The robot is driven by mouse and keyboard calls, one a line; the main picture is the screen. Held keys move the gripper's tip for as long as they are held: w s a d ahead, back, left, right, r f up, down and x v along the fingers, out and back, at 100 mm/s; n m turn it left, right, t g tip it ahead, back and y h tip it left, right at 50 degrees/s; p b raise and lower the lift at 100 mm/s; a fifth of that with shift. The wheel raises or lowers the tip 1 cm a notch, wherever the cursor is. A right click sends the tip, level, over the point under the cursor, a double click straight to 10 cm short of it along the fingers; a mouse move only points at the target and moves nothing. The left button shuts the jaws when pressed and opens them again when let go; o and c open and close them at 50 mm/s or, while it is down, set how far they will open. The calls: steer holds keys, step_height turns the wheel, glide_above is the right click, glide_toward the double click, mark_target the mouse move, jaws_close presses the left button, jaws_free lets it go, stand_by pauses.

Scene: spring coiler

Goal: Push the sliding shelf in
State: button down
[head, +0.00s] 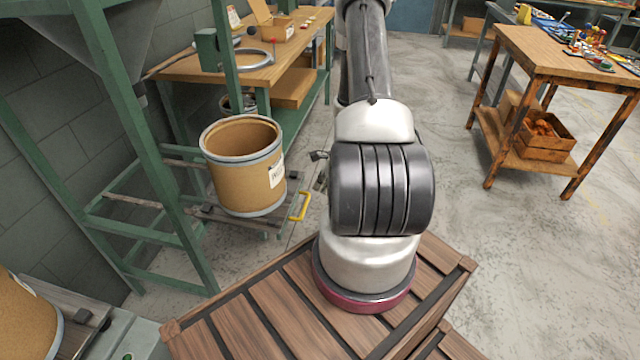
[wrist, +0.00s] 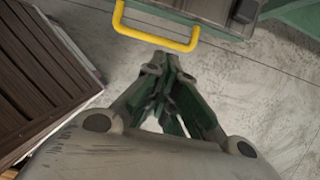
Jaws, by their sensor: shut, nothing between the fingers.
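The sliding shelf (head: 262,222) is a low board that sticks out from the green frame at the left of the head view. A yellow handle (head: 301,207) is on its outer end, and a cardboard drum (head: 240,165) stands upright on it. In the wrist view the yellow handle (wrist: 155,38) and the shelf's end (wrist: 208,8) show at the top. My gripper (wrist: 168,68) is shut and empty, its tips just below the handle in that picture. I cannot tell whether they touch it. My arm hides most of the gripper in the head view.
A green steel frame (head: 118,115) stands around the shelf, by a grey wall. A workbench (head: 262,70) is behind it. A second drum (head: 22,318) is at the lower left. A wooden table (head: 540,50) with tools stands at the right. The concrete floor between is clear.

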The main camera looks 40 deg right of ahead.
steer(key=w+a+f, duration=0.1)
steer(key=f, duration=0.1)
steer(key=w+a+f, duration=0.2)
steer(key=f, duration=0.1)
steer(key=shift+w+f, duration=0.3)
steer(key=shift+w+a, duration=0.4)
steer(key=shift+w, duration=0.25)
steer(key=shift+a, duration=0.1)
